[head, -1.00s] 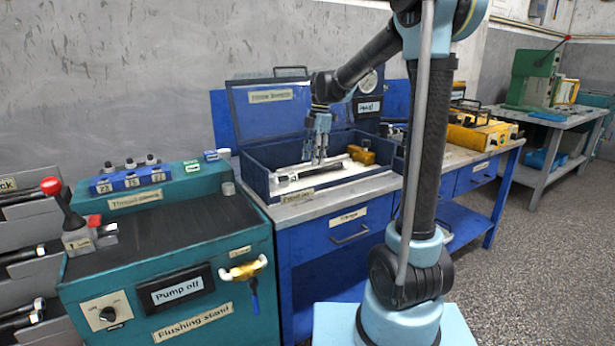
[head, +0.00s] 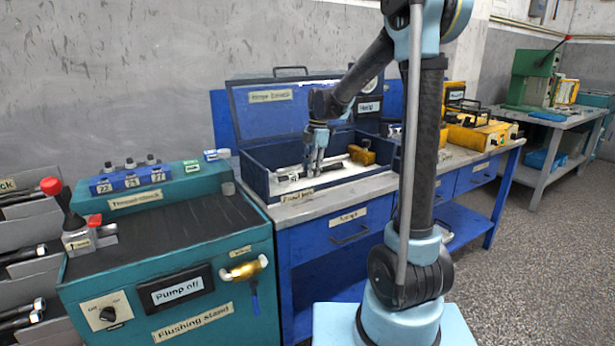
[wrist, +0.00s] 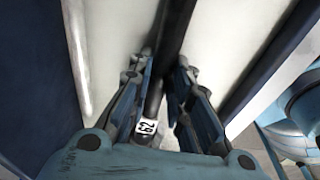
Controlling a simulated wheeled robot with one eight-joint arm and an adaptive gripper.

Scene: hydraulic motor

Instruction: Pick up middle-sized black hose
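A black hose (wrist: 178,28) lies in the open blue box in the wrist view, running lengthwise between my fingers, with a white number tag (wrist: 147,127) on it. My gripper (wrist: 167,65) is open, with one finger on each side of the hose; whether either finger touches it is unclear. In the head view my gripper (head: 315,168) points down into the box, low over its pale floor. The hose (head: 291,177) shows there only as a small dark piece with a white tag, left of the fingers. The gripper hides part of it.
The blue box (head: 262,187) has its lid (head: 283,108) raised behind my gripper, and its walls are close around. A yellow-brown part (head: 362,154) lies inside at right. The teal flushing stand (head: 160,245) is to the left; yellow equipment (head: 478,136) stands right on the bench.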

